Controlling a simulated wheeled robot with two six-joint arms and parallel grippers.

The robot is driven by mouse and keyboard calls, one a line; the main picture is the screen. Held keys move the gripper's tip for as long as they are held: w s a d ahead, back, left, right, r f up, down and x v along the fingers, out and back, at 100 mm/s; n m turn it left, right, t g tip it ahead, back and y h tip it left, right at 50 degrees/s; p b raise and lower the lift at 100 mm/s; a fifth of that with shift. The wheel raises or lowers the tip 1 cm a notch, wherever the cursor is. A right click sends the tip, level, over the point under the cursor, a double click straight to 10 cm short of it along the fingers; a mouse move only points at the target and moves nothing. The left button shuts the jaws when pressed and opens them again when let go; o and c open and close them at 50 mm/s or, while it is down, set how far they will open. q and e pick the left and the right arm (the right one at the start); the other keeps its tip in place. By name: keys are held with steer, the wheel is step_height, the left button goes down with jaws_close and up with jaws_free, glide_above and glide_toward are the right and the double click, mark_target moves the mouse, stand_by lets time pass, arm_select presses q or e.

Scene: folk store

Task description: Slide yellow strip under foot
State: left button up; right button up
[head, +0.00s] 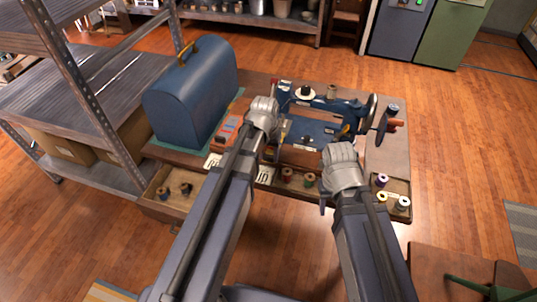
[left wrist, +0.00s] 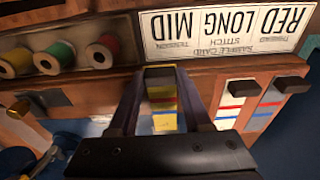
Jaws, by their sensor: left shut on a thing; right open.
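My left gripper (left wrist: 163,82) is shut on a yellow strip (left wrist: 164,104), which shows between its fingers in the left wrist view. A dark block sits at the strip's end, between the fingertips. In the head view my left gripper (head: 274,148) is at the left end of the blue sewing machine (head: 318,131), and a little yellow shows beside it. The machine's foot cannot be made out behind my left wrist. My right gripper (head: 324,198) is open and apart from the machine, in front of the table.
Strips with red and blue bands (left wrist: 231,104) lie beside the held one. A printed card (left wrist: 225,25) and several thread spools (left wrist: 102,50) are close by. A blue domed case (head: 192,95) stands left.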

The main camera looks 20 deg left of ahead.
arm_select(q)
steer(key=shift+w, duration=0.15)
steer(key=shift+w, duration=1.2)
steer(key=shift+w, duration=0.15)
steer(key=shift+w+d+f, duration=0.1)
steer(key=shift+w, duration=1.2)
steer(key=shift+f, duration=0.1)
steer(key=o, duration=1.1)
steer(key=shift+o, duration=0.2)
